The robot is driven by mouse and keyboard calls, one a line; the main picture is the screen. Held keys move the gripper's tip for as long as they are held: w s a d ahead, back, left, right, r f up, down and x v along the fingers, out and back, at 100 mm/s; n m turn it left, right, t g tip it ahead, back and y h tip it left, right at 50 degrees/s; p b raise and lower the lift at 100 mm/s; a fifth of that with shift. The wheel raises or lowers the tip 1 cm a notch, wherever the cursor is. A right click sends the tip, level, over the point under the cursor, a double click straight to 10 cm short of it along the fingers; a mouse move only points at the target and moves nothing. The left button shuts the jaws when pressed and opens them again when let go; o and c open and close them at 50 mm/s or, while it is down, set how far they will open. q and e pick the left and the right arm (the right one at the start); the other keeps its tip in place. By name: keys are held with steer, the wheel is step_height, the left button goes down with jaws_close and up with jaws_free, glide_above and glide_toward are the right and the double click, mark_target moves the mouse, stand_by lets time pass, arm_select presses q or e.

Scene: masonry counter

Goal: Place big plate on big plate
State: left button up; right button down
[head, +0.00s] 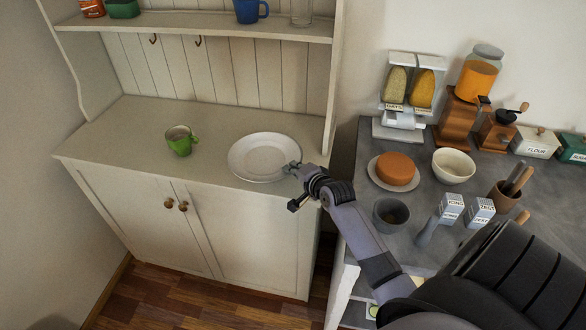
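A big white plate (258,149) lies on the top of the cream cupboard, near its front right. I cannot tell whether it is one plate or two stacked. My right gripper (290,168) is at the plate's right rim, its fingertips over or against the edge. They are too small to show whether they are closed on the rim. A smaller plate (374,180) under an orange cake stands on the grey counter. My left gripper is not in view.
A green mug (180,141) stands left of the plate on the cupboard top (120,135). The grey counter holds a white bowl (453,165), a dark cup (391,214), cartons, a grinder and a cereal dispenser (407,95). The cupboard's far left top is clear.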

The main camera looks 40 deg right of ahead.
steer(key=c, duration=1.8)
jaws_free()
steer(key=shift+f, duration=0.1)
steer(key=shift+r, duration=0.6)
steer(key=v, duration=1.2)
steer(key=a+f+n+g+y, duration=0.1)
steer(key=a+f+n, duration=0.85)
steer(key=f, duration=0.55)
steer(key=s+a+f+n+g, duration=0.1)
steer(key=s+a+f+g, duration=0.15)
steer(key=f, duration=0.45)
steer(key=s+a+f+n+g, duration=0.1)
steer(key=s+f+n, duration=0.15)
steer(key=f, duration=0.45)
steer(key=s+a+f+n+g, duration=0.3)
steer(key=s+f+g, duration=0.1)
steer(key=s+f, duration=1.35)
steer(key=s+f+n+g, duration=0.2)
steer(key=s, duration=0.6)
steer(key=s+f+n+g, duration=0.1)
steer(key=s+f, duration=0.2)
steer(key=s, duration=0.6)
steer(key=shift+f+n+g+y+b, duration=0.25)
steer(key=shift+n+g+y+b, duration=0.05)
steer(key=shift+n+g+b, duration=0.1)
